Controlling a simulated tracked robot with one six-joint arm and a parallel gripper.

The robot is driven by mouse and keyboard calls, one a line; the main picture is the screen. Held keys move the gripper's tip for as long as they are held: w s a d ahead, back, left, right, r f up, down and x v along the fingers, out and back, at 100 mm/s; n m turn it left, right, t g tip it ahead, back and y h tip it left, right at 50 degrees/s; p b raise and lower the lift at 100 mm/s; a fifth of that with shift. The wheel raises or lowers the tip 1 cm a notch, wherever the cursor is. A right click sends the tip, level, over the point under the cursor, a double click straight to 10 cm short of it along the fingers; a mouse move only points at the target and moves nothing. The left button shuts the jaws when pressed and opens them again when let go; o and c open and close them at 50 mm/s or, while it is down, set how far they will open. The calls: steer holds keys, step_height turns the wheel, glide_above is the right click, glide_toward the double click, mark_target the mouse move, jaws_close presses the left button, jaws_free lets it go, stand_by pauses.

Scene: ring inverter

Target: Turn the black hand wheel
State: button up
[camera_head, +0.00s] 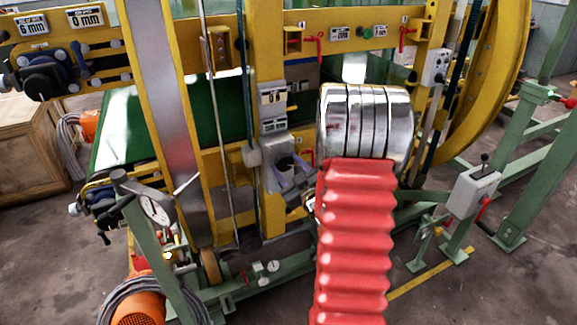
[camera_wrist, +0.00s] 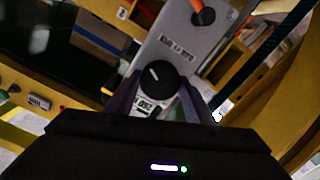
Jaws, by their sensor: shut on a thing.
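The black hand wheel (camera_wrist: 153,76) is a small round black knob with a white pointer line, near the middle of the wrist view. Its two dark finger pads stand on either side, and my gripper (camera_wrist: 155,98) is shut on it. A small white counter with digits (camera_wrist: 144,108) sits just below the wheel. In the head view the wheel shows as a small dark shape (camera_head: 286,162) on the yellow upright, with my gripper (camera_head: 294,180) at it. My red and chrome arm hides part of the gripper there.
Yellow machine beams and a large yellow ring (camera_head: 495,95) surround the spot. Green frame legs (camera_head: 510,200) and a grey control box (camera_head: 473,192) stand to the right.

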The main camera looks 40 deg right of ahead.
steer(key=m, duration=0.5)
steer(key=shift+d+m, duration=0.1)
steer(key=shift+m, duration=2.3)
steer(key=o, duration=1.1)
steer(key=shift+c, duration=0.2)
